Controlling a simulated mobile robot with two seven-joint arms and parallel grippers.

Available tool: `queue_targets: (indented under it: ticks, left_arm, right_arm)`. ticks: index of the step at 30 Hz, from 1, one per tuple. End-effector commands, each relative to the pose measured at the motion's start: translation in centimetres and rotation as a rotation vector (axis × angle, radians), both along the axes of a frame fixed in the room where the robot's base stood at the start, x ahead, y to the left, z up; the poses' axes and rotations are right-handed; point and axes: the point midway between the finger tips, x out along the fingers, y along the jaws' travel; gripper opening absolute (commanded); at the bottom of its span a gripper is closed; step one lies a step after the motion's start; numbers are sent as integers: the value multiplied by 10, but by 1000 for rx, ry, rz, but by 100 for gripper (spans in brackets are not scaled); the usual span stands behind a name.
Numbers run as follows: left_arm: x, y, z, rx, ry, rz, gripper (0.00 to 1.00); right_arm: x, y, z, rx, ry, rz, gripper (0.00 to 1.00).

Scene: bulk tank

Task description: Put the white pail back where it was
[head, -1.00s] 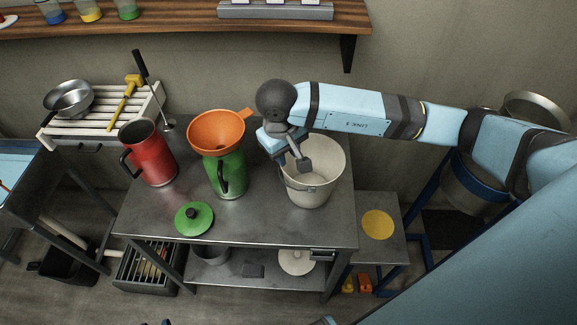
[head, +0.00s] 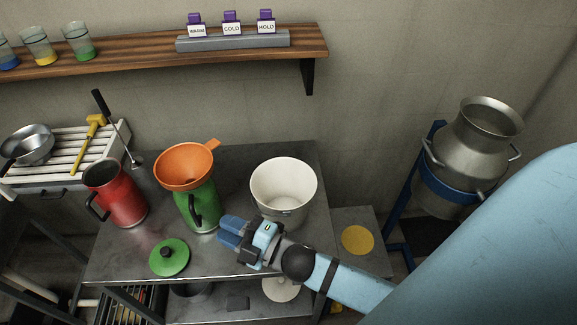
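The white pail (head: 284,193) stands upright on the grey metal table (head: 240,160), near its right side and to the right of the green jug. My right gripper (head: 234,234) is in front of the pail, low and to its left in the head view, apart from the pail's rim. It holds nothing that I can see, and its finger gap is not clear from this angle. A round yellow disc (head: 357,240) lies on a lower grey stand (head: 352,215) to the right of the table. My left gripper is out of view.
A green jug (head: 203,212) with an orange funnel (head: 184,165), a red jug (head: 123,205) and a green lid (head: 169,257) are on the table's left. A metal milk can (head: 470,150) sits in a blue frame at right. A wooden shelf (head: 140,62) runs above.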

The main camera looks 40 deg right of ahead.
Motion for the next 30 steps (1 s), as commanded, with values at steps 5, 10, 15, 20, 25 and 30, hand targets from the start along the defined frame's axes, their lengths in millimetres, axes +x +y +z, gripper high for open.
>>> queue_targets:
  ticks: [5, 10, 15, 20, 25, 30]
  left_arm:
    - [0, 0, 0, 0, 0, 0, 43]
    - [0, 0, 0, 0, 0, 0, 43]
    - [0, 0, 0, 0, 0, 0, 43]
    - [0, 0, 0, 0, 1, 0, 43]
    - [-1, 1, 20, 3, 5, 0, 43]
    - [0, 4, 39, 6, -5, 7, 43]
  right_arm:
    - [-59, -55, -112, 503, 713, -297, 28]
    - [-103, -71, -157, 742, 1010, -451, 28]
    - [-112, -73, -165, 785, 1062, -480, 28]
    - [-111, -73, -164, 782, 1058, -477, 28]
    - [-111, -74, -142, 781, 1055, -480, 28]
    - [-111, -76, -125, 781, 1048, -484, 28]
